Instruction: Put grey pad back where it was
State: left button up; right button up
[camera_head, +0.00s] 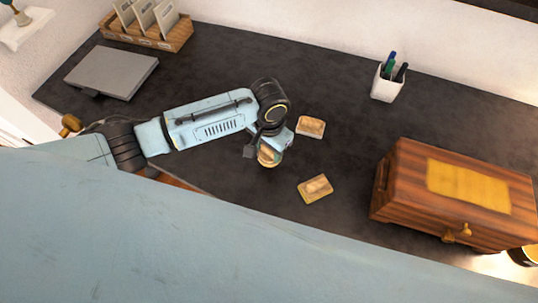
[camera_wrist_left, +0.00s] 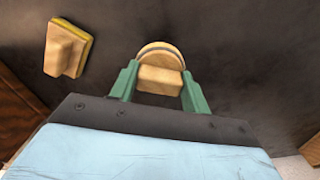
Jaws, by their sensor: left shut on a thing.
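My left gripper (camera_head: 271,150) is over the dark desk, left of two loose pads. In the left wrist view its green fingers (camera_wrist_left: 160,82) are shut on the wooden handle of a round-edged pad (camera_wrist_left: 160,52) with a thin grey band, which I take as the grey pad. In the head view this pad (camera_head: 268,158) is partly hidden by the gripper. Whether it touches the desk I cannot tell. A pad with a yellow edge (camera_head: 315,188) lies to the lower right and also shows in the wrist view (camera_wrist_left: 66,48). Another wooden-handled pad (camera_head: 310,127) lies to the upper right. My right gripper is not in view.
A striped wooden box (camera_head: 400,205) with a yellow top panel stands at the right. A white pen cup (camera_head: 387,84) stands at the back. A closed grey laptop-like slab (camera_head: 112,72) and a wooden card holder (camera_head: 146,36) are at the left. The middle back of the desk is bare.

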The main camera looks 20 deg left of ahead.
aim_at(269, 156)
pick_arm(q)
jog(key=shift+f, duration=0.45)
notch_tip(269, 156, down, 3)
jog(key=shift+f, duration=0.1)
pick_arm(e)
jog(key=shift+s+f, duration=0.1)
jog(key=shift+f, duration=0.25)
pick_arm(q)
jog(key=o, duration=0.9)
jog(key=shift+f+b, duration=0.15)
jog(key=shift+b, duration=0.15)
jog(key=shift+o, duration=0.2)
notch_tip(269, 156, up, 12)
jog(key=shift+w+r+p, duration=0.1)
jog(key=shift+r+p, duration=0.05)
jog(key=shift+p, duration=0.75)
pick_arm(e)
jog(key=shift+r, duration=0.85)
